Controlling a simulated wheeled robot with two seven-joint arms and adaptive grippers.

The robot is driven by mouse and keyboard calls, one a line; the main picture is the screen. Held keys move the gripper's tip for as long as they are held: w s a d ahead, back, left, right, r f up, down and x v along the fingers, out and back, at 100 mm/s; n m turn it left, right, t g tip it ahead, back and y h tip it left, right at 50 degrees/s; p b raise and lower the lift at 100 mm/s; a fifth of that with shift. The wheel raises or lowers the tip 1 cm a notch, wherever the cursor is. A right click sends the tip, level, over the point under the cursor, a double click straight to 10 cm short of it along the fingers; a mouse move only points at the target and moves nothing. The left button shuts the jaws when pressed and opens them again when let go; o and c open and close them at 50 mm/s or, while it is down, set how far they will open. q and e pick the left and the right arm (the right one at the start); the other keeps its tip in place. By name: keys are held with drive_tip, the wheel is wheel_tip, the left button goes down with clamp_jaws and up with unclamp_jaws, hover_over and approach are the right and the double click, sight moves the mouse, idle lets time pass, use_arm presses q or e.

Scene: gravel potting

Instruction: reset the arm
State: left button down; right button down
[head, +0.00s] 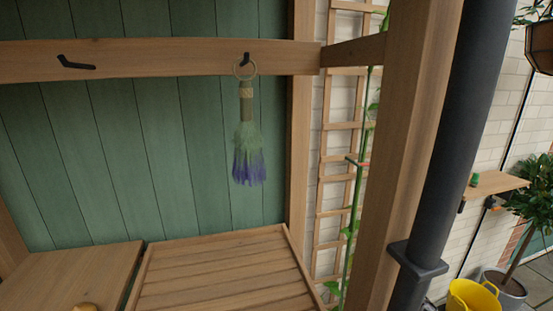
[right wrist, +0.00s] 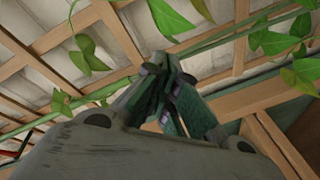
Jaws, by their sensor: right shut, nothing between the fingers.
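My right gripper (right wrist: 165,85) shows in the right wrist view, its fingers drawn together with nothing between them. It is close to wooden lattice and green climbing stems, and I cannot tell whether it touches them. Neither gripper shows in the head view. There, a bundle of purple and green dried flowers (head: 248,150) hangs by a ring from a dark hook (head: 246,60) on a wooden rail (head: 180,60). A second dark hook (head: 76,64) on the left of the rail is empty.
A slatted wooden top (head: 220,275) lies below the flowers. A wooden post and a dark pipe (head: 455,140) stand right of it, beside a trellis (head: 338,150) with a climbing plant. A small shelf (head: 490,184), a yellow tub (head: 472,296) and a potted plant stand at far right.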

drive_tip(key=s+a+f+m+g+h, duration=0.2)
drive_tip(key=s+f+m+g+h, duration=0.15)
drive_tip(key=s+f, duration=1.2)
drive_tip(key=s+a+f+m+g+h, duration=0.15)
drive_tip(key=s+f+m+h, duration=0.3)
drive_tip(key=s+f, duration=1.05)
drive_tip(key=s+a+f+m+g, duration=0.1)
drive_tip(key=s+f, duration=0.4)
drive_tip(key=s, duration=0.7)
drive_tip(key=s+a+f+m+g, duration=0.2)
drive_tip(key=s+f+g, duration=0.3)
drive_tip(key=s, duration=0.8)
drive_tip(key=s+a+f+m+g, duration=0.2)
drive_tip(key=s+f, duration=0.4)
drive_tip(key=s, duration=0.6)
drive_tip(key=shift+s+a+f+g, duration=0.4)
drive_tip(key=shift+a+g, duration=0.2)
drive_tip(key=shift+a, duration=0.25)
drive_tip(key=shift+d, duration=0.1)
